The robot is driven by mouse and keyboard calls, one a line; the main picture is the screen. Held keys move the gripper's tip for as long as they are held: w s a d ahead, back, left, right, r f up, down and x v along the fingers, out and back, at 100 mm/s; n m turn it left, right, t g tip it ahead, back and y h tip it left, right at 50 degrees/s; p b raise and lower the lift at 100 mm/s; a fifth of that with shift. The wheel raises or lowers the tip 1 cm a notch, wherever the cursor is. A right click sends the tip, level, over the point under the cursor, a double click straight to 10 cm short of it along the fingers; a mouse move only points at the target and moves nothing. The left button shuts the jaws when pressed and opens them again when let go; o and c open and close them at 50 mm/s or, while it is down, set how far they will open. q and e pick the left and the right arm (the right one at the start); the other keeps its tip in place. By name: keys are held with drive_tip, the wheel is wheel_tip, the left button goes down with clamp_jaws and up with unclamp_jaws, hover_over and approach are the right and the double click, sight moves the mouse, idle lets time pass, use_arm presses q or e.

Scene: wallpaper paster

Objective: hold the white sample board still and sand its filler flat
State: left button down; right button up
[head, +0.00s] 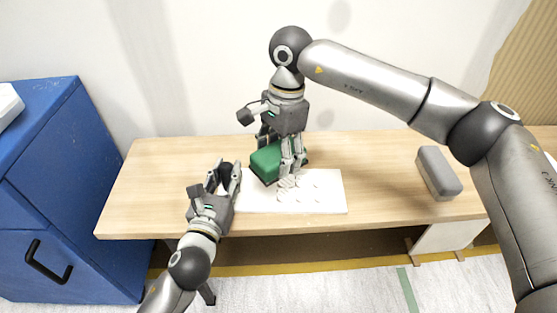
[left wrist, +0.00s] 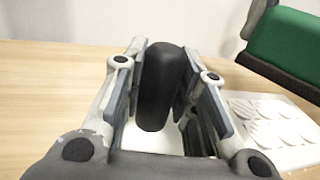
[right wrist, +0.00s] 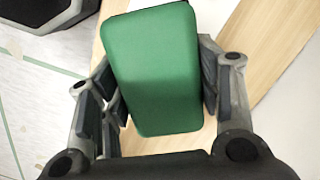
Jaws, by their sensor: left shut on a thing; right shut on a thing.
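The white sample board (head: 330,192) lies flat on the wooden table, with several round, ridged filler patches (head: 300,188) on it. They also show in the left wrist view (left wrist: 268,125). My left gripper (head: 230,174) is shut on an upright black handle (left wrist: 160,85) at the board's left end. My right gripper (head: 280,152) is shut on a green sanding block (head: 263,162) with a dark underside. The block is over the board's back left part, left of most patches, and appears raised above the board. The green block fills the middle of the right wrist view (right wrist: 152,70).
A grey block (head: 438,172) stands on the table at the right. A blue cabinet (head: 70,180) stands left of the table. The wall (head: 190,70) is behind. The table between board and grey block is clear (head: 385,185).

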sight(330, 189)
use_arm(q)
drive_tip(key=shift+f, duration=0.4)
use_arm(e)
drive_tip(key=shift+r+m, duration=0.1)
drive_tip(key=shift+m, duration=0.2)
drive_tip(key=shift+f, duration=0.2)
drive_tip(key=f, duration=0.7)
drive_tip(key=shift+d+f, duration=0.3)
drive_tip(key=d, duration=0.7)
drive_tip(key=s+d, duration=0.1)
drive_tip(key=d, duration=0.3)
drive_tip(key=shift+d, duration=0.25)
drive_tip(key=shift+c, duration=0.4)
use_arm(q)
drive_tip(key=shift+r, duration=0.1)
use_arm(e)
drive_tip(key=a, duration=0.8)
drive_tip(key=w+a, duration=0.1)
drive_tip(key=a, duration=0.3)
drive_tip(key=shift+a, duration=0.3)
use_arm(q)
drive_tip(key=shift+a, duration=0.1)
use_arm(e)
drive_tip(key=d, duration=0.8)
drive_tip(key=s+d, duration=0.1)
drive_tip(key=d, duration=0.4)
wheel_tip(330, 189, up, 8)
drive_tip(key=shift+a, duration=0.2)
drive_tip(key=shift+r, duration=0.1)
